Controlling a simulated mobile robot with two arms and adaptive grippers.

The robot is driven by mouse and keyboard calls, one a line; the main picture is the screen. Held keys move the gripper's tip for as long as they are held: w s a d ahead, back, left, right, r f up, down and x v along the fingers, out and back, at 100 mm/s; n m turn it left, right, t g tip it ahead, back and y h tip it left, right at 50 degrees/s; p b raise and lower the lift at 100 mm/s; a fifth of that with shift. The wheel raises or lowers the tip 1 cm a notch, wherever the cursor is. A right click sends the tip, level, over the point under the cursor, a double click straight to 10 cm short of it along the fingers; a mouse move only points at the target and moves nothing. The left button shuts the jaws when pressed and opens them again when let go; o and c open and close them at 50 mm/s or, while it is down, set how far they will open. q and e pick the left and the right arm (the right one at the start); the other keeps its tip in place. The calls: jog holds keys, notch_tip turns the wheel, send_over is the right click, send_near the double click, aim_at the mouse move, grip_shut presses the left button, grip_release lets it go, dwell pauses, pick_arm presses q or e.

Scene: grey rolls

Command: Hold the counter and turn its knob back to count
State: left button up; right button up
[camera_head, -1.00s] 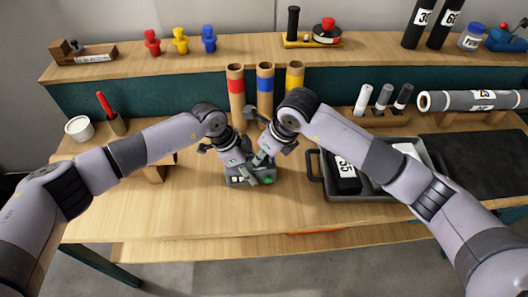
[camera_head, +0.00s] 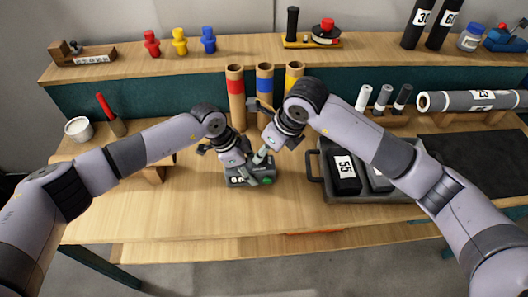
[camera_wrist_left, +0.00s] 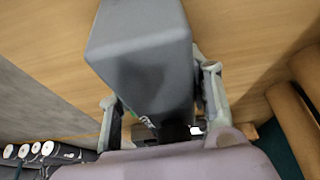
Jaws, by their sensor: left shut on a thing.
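The counter (camera_head: 238,182) is a small dark grey box on the table, with a black and white display and a green spot on its front. My left gripper (camera_head: 244,172) is shut on it from the left. In the left wrist view, the counter's grey body (camera_wrist_left: 145,60) sits between the two fingers of the left gripper (camera_wrist_left: 162,104). My right gripper (camera_head: 261,158) is just above the counter's right part. I cannot tell whether its fingers are apart or touch anything. The knob is hidden behind the grippers.
Red, blue and yellow banded tubes (camera_head: 265,86) stand behind the counter. A grey tray (camera_head: 314,182) with dark labelled blocks is close on the right. A cup (camera_head: 79,129) stands at the left. The table front is clear.

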jog(key=v, duration=0.8)
jog(key=shift+r, duration=0.3)
pick_arm(q)
jog(key=o, duration=1.5)
jog(key=shift+r, duration=0.1)
